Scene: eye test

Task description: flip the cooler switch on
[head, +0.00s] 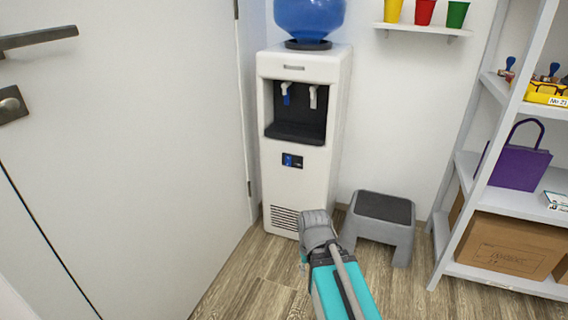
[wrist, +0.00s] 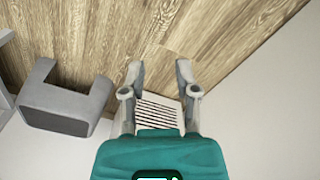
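The white water cooler (head: 304,190) stands against the back wall, with a blue bottle (head: 309,18) on top. Its small dark switch panel (head: 292,160) with a blue part sits on the front below the dispensing recess; whether the switch is on or off is too small to tell. In the wrist view my gripper (wrist: 159,76) is open, its two fingers apart with nothing between them. The cooler's slatted vent (wrist: 160,110) shows beyond and between the fingers. In the head view my arm reaches toward the cooler's lower front, below the panel; the fingers are not clear there.
A grey step stool (head: 379,224) stands right of the cooler and also shows in the wrist view (wrist: 64,101). A white door (head: 130,150) is on the left. White shelves (head: 500,205) hold a purple bag and a cardboard box at right. Wood floor lies before the cooler.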

